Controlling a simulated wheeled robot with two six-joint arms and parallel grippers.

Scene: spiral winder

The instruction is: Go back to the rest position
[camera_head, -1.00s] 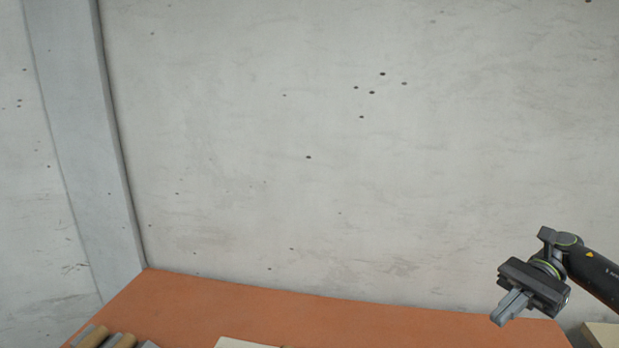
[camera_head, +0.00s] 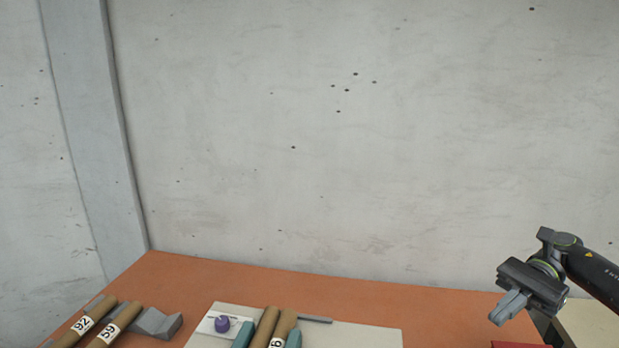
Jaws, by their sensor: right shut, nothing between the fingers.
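My right gripper (camera_head: 510,306) is at the lower right, in the air over the right end of the orange table (camera_head: 330,280). Its fingers are together and hold nothing. My left gripper is not in the picture.
Brown tubes labelled 92 (camera_head: 90,318) and 59 (camera_head: 118,323) lie by a grey block (camera_head: 157,322) at the lower left. A pale board (camera_head: 365,335) carries a purple knob (camera_head: 222,323), teal pieces and two brown tubes (camera_head: 264,327). A red thing (camera_head: 515,345) shows at the bottom edge. A concrete wall stands behind.

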